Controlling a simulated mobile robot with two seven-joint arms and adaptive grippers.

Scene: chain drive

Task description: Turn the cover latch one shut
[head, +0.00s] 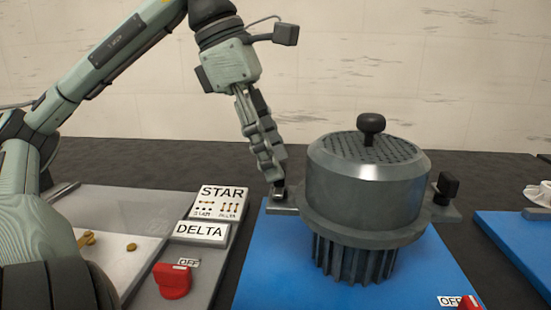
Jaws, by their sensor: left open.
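A dark grey round cover (365,185) with a black knob (371,124) sits on a finned motor body (353,262) on a blue base. A latch (447,188) with a black block on a grey tab stands at the cover's right side. A second grey latch tab (283,208) sticks out at the left side; its upper part is mostly hidden by my gripper. My left gripper (277,183) is open and points down at the left latch, with its fingertips at or just above it. I cannot tell whether they touch. My right gripper is not in view.
A grey panel (130,205) at the left bears STAR and DELTA plates (222,200), a red switch (172,281) marked OFF and brass pieces (86,239). Another red switch (469,303) is at the bottom right. A second blue board (520,245) with a white cup stands at the right.

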